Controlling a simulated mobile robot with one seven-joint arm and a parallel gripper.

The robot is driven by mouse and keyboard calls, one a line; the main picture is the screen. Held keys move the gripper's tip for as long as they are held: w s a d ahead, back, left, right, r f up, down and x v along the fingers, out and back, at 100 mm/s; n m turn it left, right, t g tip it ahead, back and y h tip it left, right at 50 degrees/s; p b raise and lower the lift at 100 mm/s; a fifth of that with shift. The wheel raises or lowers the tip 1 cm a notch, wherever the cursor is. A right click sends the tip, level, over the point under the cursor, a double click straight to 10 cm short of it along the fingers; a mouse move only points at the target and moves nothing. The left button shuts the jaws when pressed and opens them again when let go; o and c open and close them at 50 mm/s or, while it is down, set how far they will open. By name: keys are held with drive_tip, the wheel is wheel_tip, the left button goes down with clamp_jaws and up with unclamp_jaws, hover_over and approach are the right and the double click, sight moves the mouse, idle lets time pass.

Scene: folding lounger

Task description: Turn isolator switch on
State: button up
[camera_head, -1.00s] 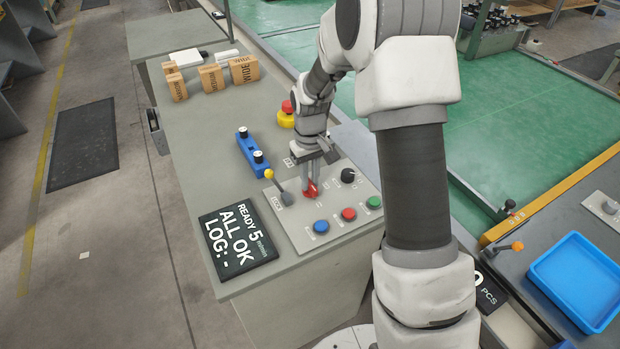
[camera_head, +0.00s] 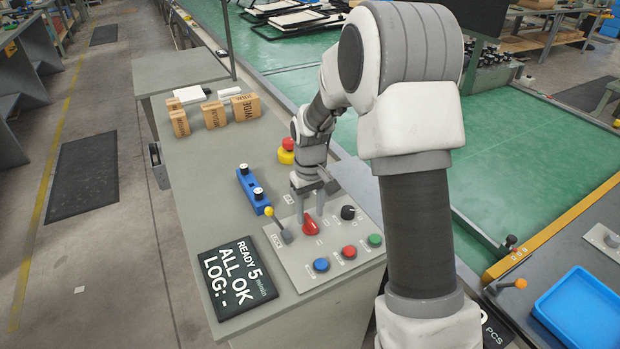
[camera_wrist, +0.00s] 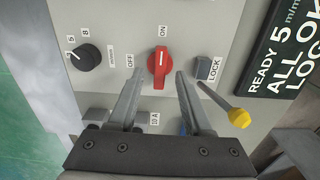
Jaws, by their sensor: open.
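The red isolator switch (camera_head: 311,228) is a rotary handle on the grey control panel (camera_head: 297,265). In the wrist view the red switch (camera_wrist: 160,63) stands upright in the picture, its white-marked end toward the ON label (camera_wrist: 163,30); the OFF label (camera_wrist: 131,60) is to its left. My gripper (camera_head: 308,217) is open just behind the switch in the head view. In the wrist view the fingers of my gripper (camera_wrist: 157,73) are apart on either side of the switch's lower end, with gaps and nothing held.
A yellow-tipped lever (camera_head: 278,224) by the LOCK label and a black knob (camera_head: 348,212) flank the switch. Blue, red and green buttons (camera_head: 348,251) line the front. A blue fixture (camera_head: 252,190), an emergency stop (camera_head: 287,151) and a display (camera_head: 237,278) are close by.

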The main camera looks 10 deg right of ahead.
sight(310, 220)
wheel_tip(310, 220, up, 15)
drive_tip(key=p, duration=0.2)
drive_tip(key=shift+r, duration=0.2)
drive_tip(key=s+r+m+t+p, duration=0.1)
drive_tip(key=s+r+t+p, duration=0.15)
drive_tip(key=s+r, duration=0.9)
drive_tip(key=s+m+t, duration=0.1)
drive_tip(key=s+t, duration=0.2)
drive_tip(key=s, duration=1.1)
drive_tip(key=shift+d+m+p, duration=0.2)
drive_tip(key=shift+m+p, duration=0.1)
drive_tip(key=shift+m, duration=0.1)
drive_tip(key=shift+r, duration=0.1)
